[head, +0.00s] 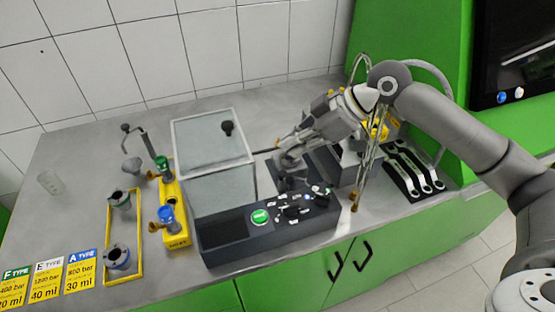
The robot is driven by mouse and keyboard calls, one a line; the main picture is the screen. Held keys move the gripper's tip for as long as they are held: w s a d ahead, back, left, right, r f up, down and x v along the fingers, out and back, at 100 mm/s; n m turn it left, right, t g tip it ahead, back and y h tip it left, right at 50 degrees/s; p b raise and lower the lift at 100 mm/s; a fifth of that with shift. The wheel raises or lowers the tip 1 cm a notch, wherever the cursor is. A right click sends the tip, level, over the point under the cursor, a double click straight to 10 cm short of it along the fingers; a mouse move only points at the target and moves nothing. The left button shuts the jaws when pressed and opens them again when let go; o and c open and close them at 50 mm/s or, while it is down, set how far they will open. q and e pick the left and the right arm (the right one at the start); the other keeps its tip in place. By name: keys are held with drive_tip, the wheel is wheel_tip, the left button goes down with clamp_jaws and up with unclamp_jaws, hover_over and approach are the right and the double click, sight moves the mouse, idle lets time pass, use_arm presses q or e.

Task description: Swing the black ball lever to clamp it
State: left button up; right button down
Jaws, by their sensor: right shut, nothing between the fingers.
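My right gripper (286,164) reaches in from the right, over the back of the dark test bench, just right of the clear box. Its fingers are small and partly lost against the dark parts below, and they look shut and empty. Dark fixture parts (290,184) lie under the fingertips; I cannot tell if they touch. I cannot clearly make out a black ball lever there; the gripper and wrist may hide it. A dark ball-ended arm (126,128) stands at the table's left rear, well away from the gripper. My left gripper is out of view.
The clear box (213,150) has a black knob (227,128) on top. A control panel (259,231) with a green button (260,217) is in front. Yellow stands hold fittings at left. Wrenches (412,170) lie at right. The table's left rear is mostly free.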

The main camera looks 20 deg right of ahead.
drive_tip(key=s+a+p+x, duration=0.1)
drive_tip(key=p+x, duration=0.2)
drive_tip(key=x, duration=0.6)
use_arm(q)
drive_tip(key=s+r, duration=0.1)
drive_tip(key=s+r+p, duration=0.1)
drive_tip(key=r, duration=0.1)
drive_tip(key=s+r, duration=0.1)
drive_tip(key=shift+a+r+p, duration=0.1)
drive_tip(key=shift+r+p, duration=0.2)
drive_tip(key=shift+p, duration=0.05)
use_arm(e)
drive_tip(key=d, duration=0.1)
drive_tip(key=d+f, duration=0.1)
drive_tip(key=s+d, duration=0.1)
drive_tip(key=d, duration=0.1)
drive_tip(key=shift+s+f, duration=0.15)
drive_tip(key=shift+a, duration=0.1)
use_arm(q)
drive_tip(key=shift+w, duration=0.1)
